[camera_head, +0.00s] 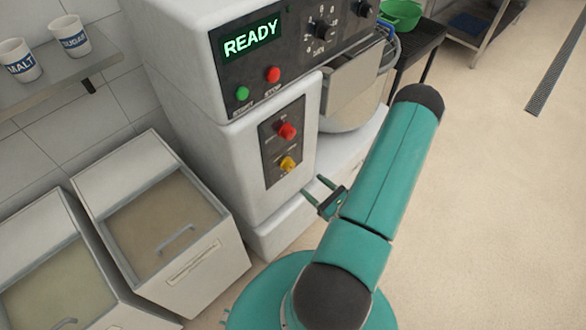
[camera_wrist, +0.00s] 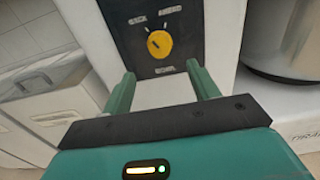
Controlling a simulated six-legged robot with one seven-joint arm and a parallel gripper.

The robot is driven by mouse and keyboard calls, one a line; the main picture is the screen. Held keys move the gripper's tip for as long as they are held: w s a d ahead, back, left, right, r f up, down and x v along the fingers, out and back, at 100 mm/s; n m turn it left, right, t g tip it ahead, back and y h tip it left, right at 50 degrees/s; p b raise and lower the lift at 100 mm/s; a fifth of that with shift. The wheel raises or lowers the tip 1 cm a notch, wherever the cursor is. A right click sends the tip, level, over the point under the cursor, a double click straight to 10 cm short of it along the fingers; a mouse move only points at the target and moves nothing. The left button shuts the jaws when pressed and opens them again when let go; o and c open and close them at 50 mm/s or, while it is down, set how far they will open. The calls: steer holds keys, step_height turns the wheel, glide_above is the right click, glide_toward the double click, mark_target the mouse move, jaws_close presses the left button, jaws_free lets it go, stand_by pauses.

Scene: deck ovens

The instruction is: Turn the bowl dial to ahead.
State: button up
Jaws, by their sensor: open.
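The bowl dial is a yellow knob (camera_head: 287,164) low on the dark panel of the white mixer, below a red knob (camera_head: 288,131). In the wrist view the yellow dial (camera_wrist: 159,44) sits under the labels BACK and AHEAD, with BOWL below it. Its dark pointer mark leans up and to the left, toward BACK. My gripper (camera_head: 325,196) is open and empty, below and to the right of the dial in the head view. In the wrist view its two green fingers (camera_wrist: 163,84) point at the panel, apart from the dial, which lies above and between the tips.
The mixer's upper panel (camera_head: 240,70) has a lit READY display, a green and a red button and black dials. A steel bowl (camera_head: 345,110) is to its right. Lidded bins (camera_head: 205,262) stand at left, below a shelf (camera_head: 60,80) with two cups.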

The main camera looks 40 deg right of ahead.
mark_target(292, 168)
steer(key=w, duration=1)
steer(key=shift+w+a, duration=0.15)
steer(key=shift+c, duration=0.2)
steer(key=c, duration=1)
